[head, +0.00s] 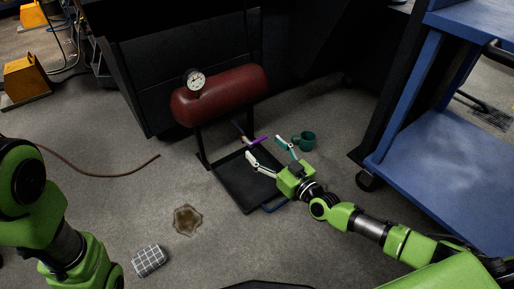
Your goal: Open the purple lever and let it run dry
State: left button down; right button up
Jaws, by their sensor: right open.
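The purple lever (259,140) shows in the head view below the dark red tank (235,92), on a small valve under the tank's right part. It points out to the right, roughly crosswise to the short pipe; the valve body is too small to read. A round gauge (195,81) sits on top of the tank. A black tray (243,190) lies on the floor beneath. My right gripper (264,148) is open, with its two fingertips on either side of the lever's near side; I cannot tell whether they touch it. My left arm shows at the left, but its gripper is out of view.
A teal mug (305,141) stands close to the right gripper. A blue cart (440,150) stands at the right. A brown hose (110,175) runs at the left.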

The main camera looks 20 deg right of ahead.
aim_at(258, 142)
jog(key=b+x, duration=0.2)
jog(key=x, duration=0.3)
jog(key=c, duration=1.1)
